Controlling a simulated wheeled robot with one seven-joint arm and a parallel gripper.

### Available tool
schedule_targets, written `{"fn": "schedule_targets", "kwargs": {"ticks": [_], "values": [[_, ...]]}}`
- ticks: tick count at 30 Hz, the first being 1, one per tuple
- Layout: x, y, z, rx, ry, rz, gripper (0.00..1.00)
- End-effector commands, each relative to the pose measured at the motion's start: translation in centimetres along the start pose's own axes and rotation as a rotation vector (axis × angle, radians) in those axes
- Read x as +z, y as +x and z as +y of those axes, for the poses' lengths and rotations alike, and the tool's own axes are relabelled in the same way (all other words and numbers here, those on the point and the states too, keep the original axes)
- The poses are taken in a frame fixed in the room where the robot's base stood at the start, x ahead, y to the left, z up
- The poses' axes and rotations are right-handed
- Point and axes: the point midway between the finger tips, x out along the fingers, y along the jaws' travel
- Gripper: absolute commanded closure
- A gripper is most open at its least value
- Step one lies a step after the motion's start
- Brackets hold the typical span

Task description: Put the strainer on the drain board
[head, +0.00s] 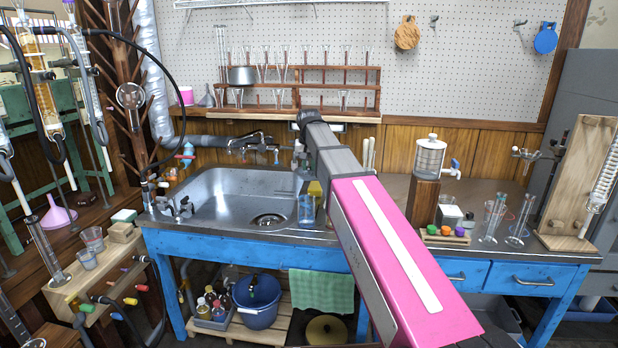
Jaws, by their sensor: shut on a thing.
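A grey metal bowl-shaped vessel (242,76) sits at the left of the wooden glassware rack; it may be the strainer, but I cannot see mesh or a handle. I cannot pick out a drain board with certainty. The worktop just right of the sink is largely covered by my arm. My arm reaches away from the lower right toward the sink's back right corner.
A steel sink (225,198) is set in the blue bench. A faucet (250,142) stands behind it. A blue bottle (306,209) stands by its right edge, close to my arm.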

Motion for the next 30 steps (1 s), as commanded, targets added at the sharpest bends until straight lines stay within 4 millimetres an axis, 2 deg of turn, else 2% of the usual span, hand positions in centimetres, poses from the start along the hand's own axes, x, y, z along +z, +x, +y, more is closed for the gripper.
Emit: {"fn": "schedule_targets", "kwargs": {"ticks": [12, 22, 30], "values": [[0.6, 4.7, 0.0, 0.000, 0.000, 0.000, 1.00], [0.7, 5.9, 0.0, 0.000, 0.000, 0.000, 1.00], [1.0, 8.2, 0.0, 0.000, 0.000, -0.001, 1.00]]}}
